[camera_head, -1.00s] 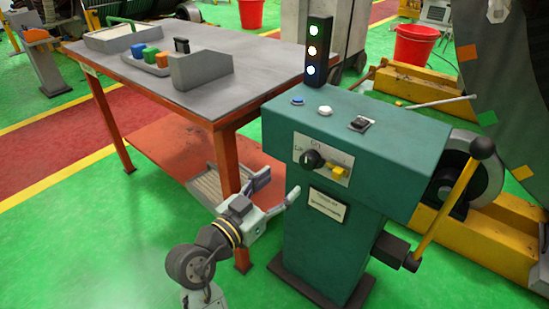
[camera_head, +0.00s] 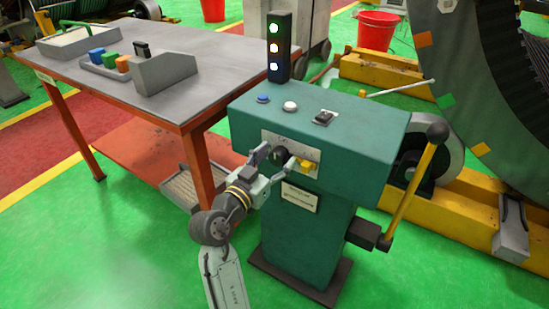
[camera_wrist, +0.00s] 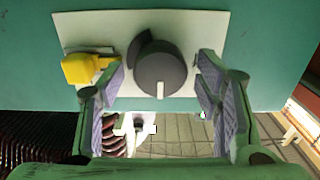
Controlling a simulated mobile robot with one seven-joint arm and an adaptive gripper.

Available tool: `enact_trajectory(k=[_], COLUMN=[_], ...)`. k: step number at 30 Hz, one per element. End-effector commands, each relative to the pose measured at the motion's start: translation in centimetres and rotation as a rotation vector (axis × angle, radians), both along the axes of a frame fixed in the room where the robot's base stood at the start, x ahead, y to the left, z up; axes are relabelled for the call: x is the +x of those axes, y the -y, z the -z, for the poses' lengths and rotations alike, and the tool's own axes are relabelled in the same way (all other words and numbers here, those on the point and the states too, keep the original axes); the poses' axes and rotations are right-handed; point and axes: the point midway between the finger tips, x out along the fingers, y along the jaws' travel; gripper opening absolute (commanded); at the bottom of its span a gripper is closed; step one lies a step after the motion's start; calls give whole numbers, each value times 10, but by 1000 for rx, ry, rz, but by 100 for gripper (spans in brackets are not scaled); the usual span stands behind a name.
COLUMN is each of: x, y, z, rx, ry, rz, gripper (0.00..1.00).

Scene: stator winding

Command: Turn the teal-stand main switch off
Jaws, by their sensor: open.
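The teal stand (camera_head: 330,130) fills the middle of the head view. On its front is a pale plate with a round black rotary switch (camera_head: 281,155) and a yellow switch (camera_head: 308,166) beside it. In the wrist view the black rotary switch (camera_wrist: 158,68) has a white mark at the picture's bottom side, and the yellow switch (camera_wrist: 90,67) is to its left. My gripper (camera_head: 276,158) is open at the plate. In the wrist view its two fingers (camera_wrist: 160,95) stand on either side of the black switch, with visible gaps. Contact is not visible.
A signal tower (camera_head: 278,47) with lit lamps stands on the stand's top behind blue and white buttons and a black toggle (camera_head: 324,118). A yellow-handled lever (camera_head: 410,195) is at the right side. An orange-legged table (camera_head: 190,115) stands to the left.

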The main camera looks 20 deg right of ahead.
Motion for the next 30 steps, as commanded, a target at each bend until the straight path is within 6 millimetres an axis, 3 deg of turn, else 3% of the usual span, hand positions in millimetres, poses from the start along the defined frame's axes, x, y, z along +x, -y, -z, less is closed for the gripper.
enact_trajectory(k=[23, 30], x=[0, 0], y=[0, -1], z=[0, 0], rx=[0, -12], ry=[0, -15], rz=[0, 0], gripper=[10, 10])
